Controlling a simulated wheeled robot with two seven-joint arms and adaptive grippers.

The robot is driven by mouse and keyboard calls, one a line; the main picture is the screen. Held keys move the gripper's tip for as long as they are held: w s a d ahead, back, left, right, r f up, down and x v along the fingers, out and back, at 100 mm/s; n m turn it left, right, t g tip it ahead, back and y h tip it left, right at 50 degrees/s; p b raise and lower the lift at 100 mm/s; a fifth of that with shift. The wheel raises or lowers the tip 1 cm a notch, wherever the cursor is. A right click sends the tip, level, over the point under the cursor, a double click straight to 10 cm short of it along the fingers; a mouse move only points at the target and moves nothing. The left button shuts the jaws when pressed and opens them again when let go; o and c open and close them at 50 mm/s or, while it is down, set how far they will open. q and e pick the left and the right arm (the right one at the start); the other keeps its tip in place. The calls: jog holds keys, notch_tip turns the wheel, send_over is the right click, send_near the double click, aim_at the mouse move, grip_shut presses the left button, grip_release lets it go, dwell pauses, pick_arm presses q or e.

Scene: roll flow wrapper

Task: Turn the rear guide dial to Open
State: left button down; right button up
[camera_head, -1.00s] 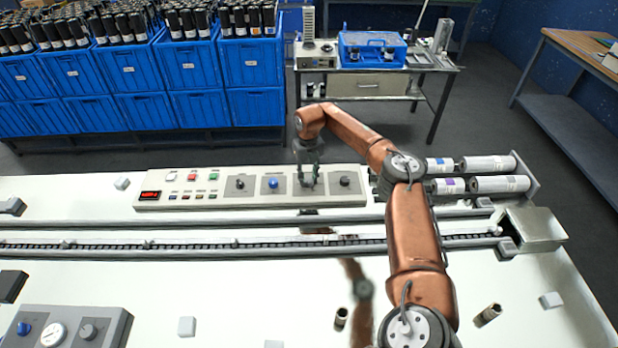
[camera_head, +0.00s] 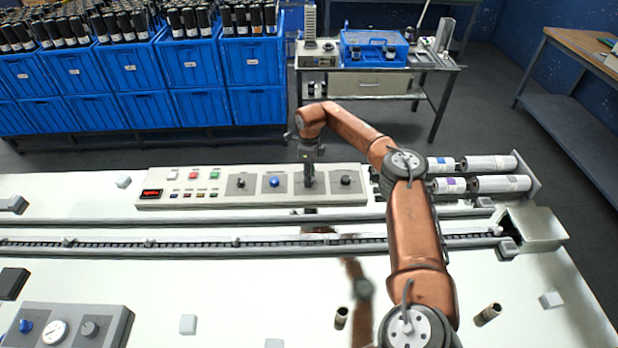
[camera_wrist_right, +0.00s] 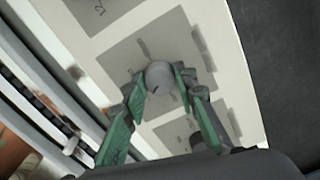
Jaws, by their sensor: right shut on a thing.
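The long control panel (camera_head: 225,200) at the back of the machine carries a row of dials on grey plates. My right gripper (camera_head: 308,184) points down at the third dial plate, between the blue dial (camera_head: 274,181) and the rightmost black dial (camera_head: 346,180). In the right wrist view a round grey dial (camera_wrist_right: 159,75) sits between the green-padded fingers of my right gripper (camera_wrist_right: 160,82), which is shut on it. The gripper hides this dial in the head view. The plate markings are too small to read. My left gripper is not in view.
Conveyor rails (camera_head: 190,243) run in front of the panel. Film rolls (camera_head: 487,163) lie to the right of it. A smaller panel (camera_head: 70,326) with a gauge stands at the front left. Blue crates (camera_head: 195,66) of dark cylinders stand behind the machine.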

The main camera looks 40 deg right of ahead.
jog(key=n, duration=0.6)
jog(key=shift+b, duration=0.4)
jog(key=n, duration=0.5)
jog(key=shift+d+r+n+b, duration=0.1)
jog(key=shift+n+b, duration=0.3)
jog(key=shift+w, duration=0.1)
jog(key=o, duration=1.2)
jog(key=shift+c, duration=0.2)
jog(key=shift+r, duration=0.15)
notch_tip(320, 180, up, 12)
jog(key=shift+f, duration=0.2)
